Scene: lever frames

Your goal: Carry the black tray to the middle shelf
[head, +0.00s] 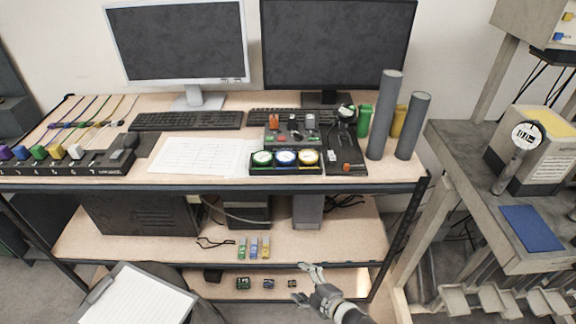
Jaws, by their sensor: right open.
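A black tray (285,171) holding three round dials, green, blue and yellow-rimmed, sits at the front edge of the desk top (205,180). A second black tray-like panel (345,158) with small parts on it lies just right of it; I cannot tell for certain which is the task's tray. The middle shelf (330,240) is below the desk top. My right gripper (311,281) is open and empty, low at the front of the rack, in front of the bottom shelf's level and well below the trays. My left gripper is not in view.
The middle shelf holds a black case (140,215), several small coloured bottles (254,248) and a cable. Its right part is fairly clear. Grey cylinders (385,115) stand on the desk's right. A clipboard (140,298) is at bottom left.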

